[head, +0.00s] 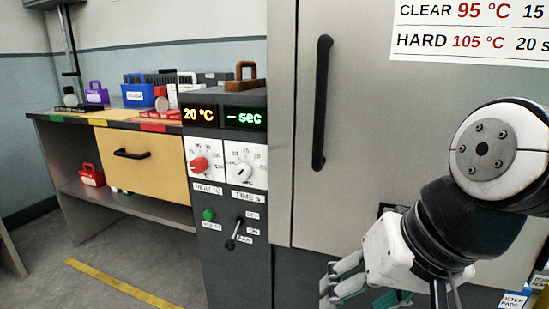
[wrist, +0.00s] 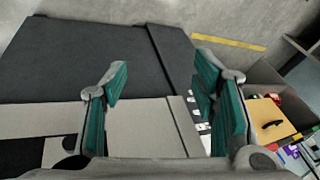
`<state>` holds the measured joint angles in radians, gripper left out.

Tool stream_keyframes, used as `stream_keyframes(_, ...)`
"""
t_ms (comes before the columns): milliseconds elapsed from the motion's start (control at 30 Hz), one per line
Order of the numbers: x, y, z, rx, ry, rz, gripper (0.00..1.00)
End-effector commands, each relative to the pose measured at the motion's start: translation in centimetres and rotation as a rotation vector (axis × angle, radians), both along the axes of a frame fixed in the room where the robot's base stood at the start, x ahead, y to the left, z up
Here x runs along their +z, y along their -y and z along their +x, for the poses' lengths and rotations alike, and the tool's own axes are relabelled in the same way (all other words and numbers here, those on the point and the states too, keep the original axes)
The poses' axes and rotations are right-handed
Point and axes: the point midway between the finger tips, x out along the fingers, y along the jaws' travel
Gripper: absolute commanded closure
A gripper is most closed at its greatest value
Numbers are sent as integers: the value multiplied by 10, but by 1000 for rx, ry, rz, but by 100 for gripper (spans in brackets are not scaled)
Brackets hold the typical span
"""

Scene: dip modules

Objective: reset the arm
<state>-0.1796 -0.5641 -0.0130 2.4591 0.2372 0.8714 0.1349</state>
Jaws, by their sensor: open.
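My arm reaches in from the right in the head view, in front of the grey cabinet door (head: 400,130). My gripper (head: 335,285) hangs low near the bottom edge there, partly cut off by the frame. In the wrist view my gripper (wrist: 160,85) shows its two teal-padded fingers wide apart with nothing between them. Beyond the fingers are the cabinet's front and a dark lower panel (wrist: 100,60).
A control column (head: 225,200) with a red knob, white knob, green button and lever stands left of the door. The door has a black vertical handle (head: 322,100). A bench with a wooden drawer (head: 140,158) stands at left. Floor (head: 110,265) before it is clear.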

Motion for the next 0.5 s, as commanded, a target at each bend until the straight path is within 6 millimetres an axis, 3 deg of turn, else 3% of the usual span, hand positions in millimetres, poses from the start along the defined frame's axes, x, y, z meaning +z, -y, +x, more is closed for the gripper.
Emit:
stream_keyframes(100,-12,34,-49,27,-102,-103,46)
stream_keyframes(367,-27,85,-138,49,-313,-266,46)
stream_keyframes(500,-5,86,-136,54,-311,-273,46)
